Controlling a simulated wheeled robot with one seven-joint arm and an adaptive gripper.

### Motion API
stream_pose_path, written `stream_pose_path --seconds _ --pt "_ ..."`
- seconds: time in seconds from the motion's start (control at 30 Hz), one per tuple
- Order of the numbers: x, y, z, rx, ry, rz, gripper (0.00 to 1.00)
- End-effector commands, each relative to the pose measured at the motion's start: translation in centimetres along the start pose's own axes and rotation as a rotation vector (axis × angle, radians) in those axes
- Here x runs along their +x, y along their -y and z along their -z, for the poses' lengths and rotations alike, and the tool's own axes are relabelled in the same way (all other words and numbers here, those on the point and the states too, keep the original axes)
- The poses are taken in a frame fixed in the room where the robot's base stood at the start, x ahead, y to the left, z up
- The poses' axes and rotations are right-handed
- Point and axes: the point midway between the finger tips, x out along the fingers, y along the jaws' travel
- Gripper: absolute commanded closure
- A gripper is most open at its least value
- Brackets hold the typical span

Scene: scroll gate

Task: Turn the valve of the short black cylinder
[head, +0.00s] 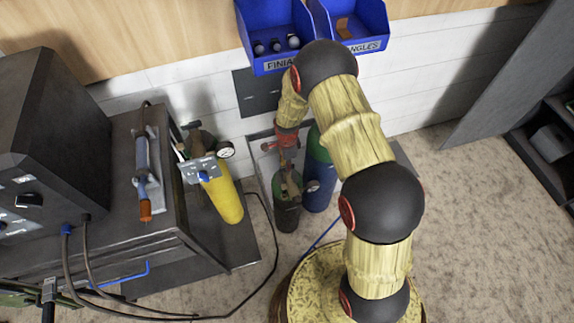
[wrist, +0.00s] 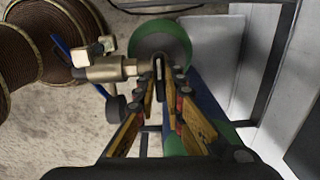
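The short black cylinder (head: 287,215) stands upright on the floor beside a taller blue cylinder with a green shoulder (head: 318,190). Its valve and a small round gauge (head: 312,186) sit at its top. My gripper (head: 285,158) points down from above at this valve. In the wrist view, a brass valve body (wrist: 108,69) reaches in from the left. A dark upright handle part (wrist: 158,66) sits between the fingertips of my gripper (wrist: 164,77). The fingers stand apart on either side of it; contact is not clear. The fingers hide part of the cylinder tops.
A yellow cylinder (head: 223,198) with a gauge stands at left, beside a dark cabinet (head: 120,220). Blue bins (head: 275,66) hang on the wall behind my arm. A dark hose (head: 265,275) runs over the floor. Carpet at right is clear.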

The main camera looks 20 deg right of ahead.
Motion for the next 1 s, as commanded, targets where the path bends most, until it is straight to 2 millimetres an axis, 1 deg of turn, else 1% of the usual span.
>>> stream_pose_path --seconds 0.03,0.3,0.57,0.67,0.77,0.87,1.0 --pt "-0.1 0.1 0.0 0.0 0.0 0.002 0.86" --pt "0.0 0.0 0.0 -0.001 0.0 0.001 0.72" --pt "0.0 0.0 0.0 -0.001 0.0 0.0 0.72" --pt "-0.5 0.0 0.0 -0.001 0.0 0.001 0.72" --pt "-1.6 0.1 0.0 -0.001 0.0 0.002 0.72" --pt "-3.5 0.1 0.0 -0.001 0.0 0.004 0.72" --pt "-6.4 0.2 0.0 -0.001 0.0 0.005 0.72"
